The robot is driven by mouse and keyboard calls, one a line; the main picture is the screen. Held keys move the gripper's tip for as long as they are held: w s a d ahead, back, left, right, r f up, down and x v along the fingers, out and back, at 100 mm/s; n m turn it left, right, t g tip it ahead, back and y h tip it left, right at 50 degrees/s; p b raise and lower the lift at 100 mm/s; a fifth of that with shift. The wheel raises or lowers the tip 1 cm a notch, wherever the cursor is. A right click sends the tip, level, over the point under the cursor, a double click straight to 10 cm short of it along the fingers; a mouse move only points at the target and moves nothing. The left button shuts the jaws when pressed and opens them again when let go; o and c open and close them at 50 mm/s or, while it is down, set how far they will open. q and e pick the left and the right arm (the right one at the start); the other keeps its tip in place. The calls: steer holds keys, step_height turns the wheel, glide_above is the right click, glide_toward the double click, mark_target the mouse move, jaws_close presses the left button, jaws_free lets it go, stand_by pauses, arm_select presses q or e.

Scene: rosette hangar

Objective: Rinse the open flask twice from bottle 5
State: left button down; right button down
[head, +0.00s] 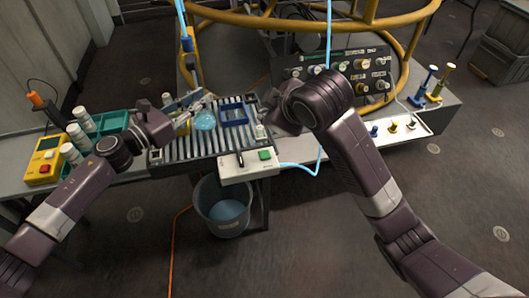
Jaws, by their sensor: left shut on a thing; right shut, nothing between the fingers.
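A rounded flask (205,121), pale blue in its lower part, is over the left half of the slatted grey tray (185,153). My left gripper (203,102) is shut at the flask's neck. I cannot tell whether the flask touches the slats. My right gripper (272,120) is shut and empty at the tray's right end, close to a small clear glass vessel (261,131). Several white bottles with dark bands stand at the left, one of them a bottle (82,117) by the green rack (108,124). Their numbers are too small to read.
A blue open frame (233,114) lies on the tray. A white control box (247,167) with a green button is at its front edge. A bucket (224,207) with blue liquid stands below. A yellow meter (45,162) is at the left; a knob panel (344,73) stands behind.

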arm_select(q)
steer(key=s+d+p, duration=0.1)
steer(key=s+d, duration=0.1)
steer(key=s, duration=0.5)
steer(key=shift+s, duration=0.35)
steer(key=shift+r, duration=0.1)
